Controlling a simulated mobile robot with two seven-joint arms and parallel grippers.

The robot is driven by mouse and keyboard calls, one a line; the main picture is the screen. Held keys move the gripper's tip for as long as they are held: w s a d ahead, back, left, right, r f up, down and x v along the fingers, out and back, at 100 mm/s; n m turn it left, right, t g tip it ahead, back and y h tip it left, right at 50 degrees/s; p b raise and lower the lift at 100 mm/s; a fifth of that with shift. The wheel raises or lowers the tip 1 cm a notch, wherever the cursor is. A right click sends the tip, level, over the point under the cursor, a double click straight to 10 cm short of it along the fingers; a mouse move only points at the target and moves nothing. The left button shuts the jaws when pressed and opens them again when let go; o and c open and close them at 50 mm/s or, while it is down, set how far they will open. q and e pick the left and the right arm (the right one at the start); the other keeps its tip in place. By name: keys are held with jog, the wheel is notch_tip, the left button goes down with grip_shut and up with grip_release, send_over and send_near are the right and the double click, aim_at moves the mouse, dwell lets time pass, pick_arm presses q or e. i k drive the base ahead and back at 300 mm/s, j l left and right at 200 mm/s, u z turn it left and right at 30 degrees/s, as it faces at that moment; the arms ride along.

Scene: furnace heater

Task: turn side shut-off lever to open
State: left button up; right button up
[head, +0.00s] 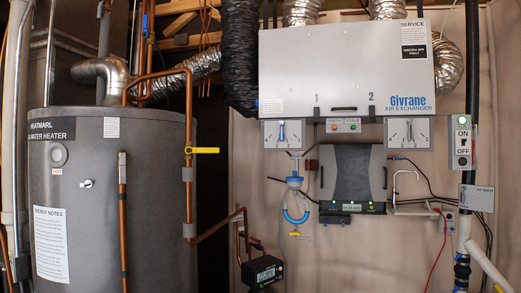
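A yellow lever (205,150) sits on the vertical copper pipe (188,110) at the right side of the grey water heater (110,220). The lever points horizontally to the right, across the line of the pipe. Nothing touches it. Neither of my grippers shows in the head view.
A white air exchanger (345,65) hangs on the wall at upper right, with a dark grey unit (345,175) below it. A black meter box (262,272) sits low beside copper pipes. A small yellow handle (298,235) hangs below a blue hose loop (295,218). An ON/OFF switch (462,142) is at far right.

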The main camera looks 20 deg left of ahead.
aim_at(189, 150)
jog(key=i+z, duration=0.5)
jog(key=i, duration=0.85)
jog(key=i+u, duration=0.4)
jog(key=i+l+u, duration=0.1)
jog(key=u, duration=0.25)
jog(key=i+l+u, duration=0.2)
jog(key=u, duration=0.2)
jog(key=i+l+u, duration=0.1)
jog(key=u, duration=0.4)
jog(key=i+l+u, duration=0.2)
jog(key=u, duration=0.25)
jog(key=i+l+u, duration=0.25)
jog(key=u, duration=0.25)
jog(key=i+l+u, duration=0.1)
jog(key=l+u, duration=0.15)
jog(key=u, duration=0.2)
jog(key=l+u, duration=0.3)
jog(key=u, duration=0.2)
